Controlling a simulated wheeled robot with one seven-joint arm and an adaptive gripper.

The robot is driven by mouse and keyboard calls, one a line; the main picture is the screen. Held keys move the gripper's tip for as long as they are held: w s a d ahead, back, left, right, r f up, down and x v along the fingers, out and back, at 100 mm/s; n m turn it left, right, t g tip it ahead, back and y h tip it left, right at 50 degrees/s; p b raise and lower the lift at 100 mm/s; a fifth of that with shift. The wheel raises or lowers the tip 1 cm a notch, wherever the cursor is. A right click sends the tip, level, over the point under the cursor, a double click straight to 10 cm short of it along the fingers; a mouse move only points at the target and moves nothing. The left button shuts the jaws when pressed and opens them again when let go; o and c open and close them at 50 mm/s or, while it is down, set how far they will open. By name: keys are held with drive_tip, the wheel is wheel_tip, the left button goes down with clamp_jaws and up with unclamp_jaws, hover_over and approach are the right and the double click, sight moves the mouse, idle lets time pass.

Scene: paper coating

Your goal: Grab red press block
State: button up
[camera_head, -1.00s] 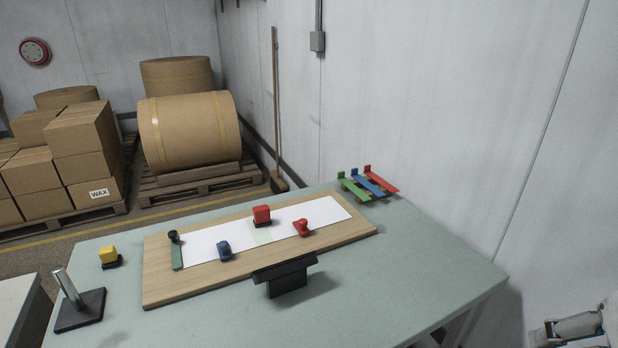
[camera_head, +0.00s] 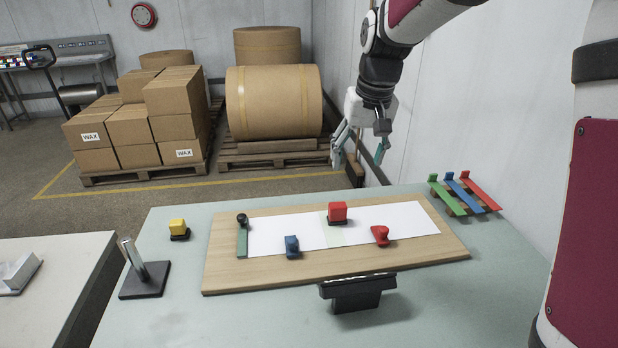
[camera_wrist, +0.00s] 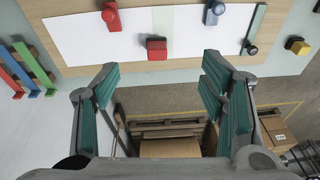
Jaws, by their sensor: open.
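The red press block (camera_head: 338,211), a square red block on a dark base, stands upright on the white paper (camera_head: 410,216) near its far edge. It also shows in the wrist view (camera_wrist: 157,47), just beyond the fingertips. My gripper (camera_head: 360,155) is open and empty, pointing down above and beyond the table's far edge. It is higher than the block and apart from it. In the wrist view, its teal-padded fingers (camera_wrist: 160,85) are spread wide with nothing between them.
A smaller red piece (camera_head: 380,236) and a blue piece (camera_head: 292,247) flank the block nearer the front. A green strip with a black knob (camera_head: 242,238) lies left. A yellow block (camera_head: 179,229), a post stand (camera_head: 145,275), a black holder (camera_head: 357,290) and coloured strips (camera_head: 465,192) surround the wooden board (camera_head: 235,278).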

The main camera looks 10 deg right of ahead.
drive_tip(key=w+f, duration=0.8)
drive_tip(key=w, duration=0.1)
hover_over(338, 204)
drive_tip(key=shift+g+h, duration=0.3)
drive_tip(key=shift+g, duration=0.1)
drive_tip(key=f, duration=0.6)
drive_tip(key=s+f, duration=0.1)
drive_tip(key=f, duration=0.2)
drive_tip(key=shift+a, duration=0.2)
drive_tip(key=shift+w+d+f+p, duration=0.15)
drive_tip(key=shift+f+p, duration=0.1)
drive_tip(key=shift+f, duration=0.65)
drive_tip(key=shift+w+f+p, duration=0.15)
drive_tip(key=shift+f+p, duration=0.05)
drive_tip(key=shift+f, duration=0.65)
drive_tip(key=shift+w+d+f+p, duration=0.15)
drive_tip(key=shift+f+p, duration=0.1)
drive_tip(key=shift+f, duration=0.65)
drive_tip(key=shift+a, duration=0.1)
drive_tip(key=c, duration=1.3)
